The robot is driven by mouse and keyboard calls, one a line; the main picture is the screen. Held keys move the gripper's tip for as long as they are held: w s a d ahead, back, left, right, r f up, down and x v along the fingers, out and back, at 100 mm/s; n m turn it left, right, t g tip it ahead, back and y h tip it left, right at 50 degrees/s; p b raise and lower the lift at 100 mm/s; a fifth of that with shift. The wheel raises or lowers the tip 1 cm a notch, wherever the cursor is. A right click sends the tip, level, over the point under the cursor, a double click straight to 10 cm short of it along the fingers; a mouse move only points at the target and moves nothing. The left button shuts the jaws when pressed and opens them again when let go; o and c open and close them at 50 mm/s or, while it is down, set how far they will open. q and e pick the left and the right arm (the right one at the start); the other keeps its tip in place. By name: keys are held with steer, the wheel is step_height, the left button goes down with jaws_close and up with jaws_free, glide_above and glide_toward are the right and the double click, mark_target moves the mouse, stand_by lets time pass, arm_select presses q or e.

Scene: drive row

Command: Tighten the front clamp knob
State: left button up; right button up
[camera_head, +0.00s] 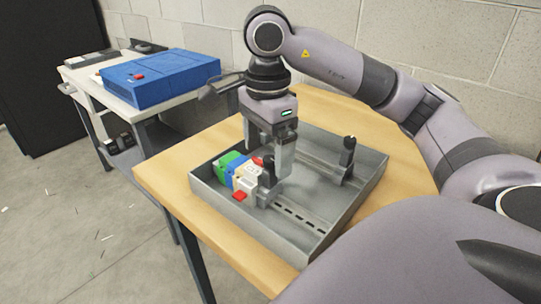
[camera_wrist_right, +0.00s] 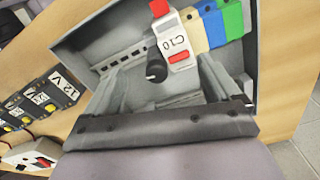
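A grey metal tray (camera_head: 230,208) on a wooden table holds a slotted rail with a row of coloured modules. The front clamp's black knob (camera_head: 268,172) stands at the end of the row, beside a white module (camera_head: 247,180) with red parts. My right gripper (camera_head: 267,165) points down over this knob. In the right wrist view the knob (camera_wrist_right: 156,66) shows between the spread fingers of the right gripper (camera_wrist_right: 172,72), with gaps on both sides; contact is not visible. A second black knob (camera_head: 348,150) stands on the tray's far right side. My left gripper is out of view.
Green (camera_head: 230,164) and blue modules sit farther along the row. A blue case (camera_head: 160,78) lies on a side bench at left. In the right wrist view, several dark blocks marked 12V (camera_wrist_right: 45,98) lie on the wood outside the tray.

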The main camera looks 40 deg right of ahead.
mark_target(269, 158)
steer(key=shift+s, duration=0.1)
steer(key=shift+d+r+p, duration=0.1)
steer(key=shift+r+p, duration=0.5)
step_height(269, 158, up, 5)
steer(key=p, duration=0.4)
steer(key=shift+f, duration=0.15)
steer(key=shift+r+p, duration=0.6)
steer(key=shift+p, duration=0.2)
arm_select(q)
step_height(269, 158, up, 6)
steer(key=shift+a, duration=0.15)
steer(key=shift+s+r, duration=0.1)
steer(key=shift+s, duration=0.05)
arm_select(e)
steer(key=shift+f, duration=0.1)
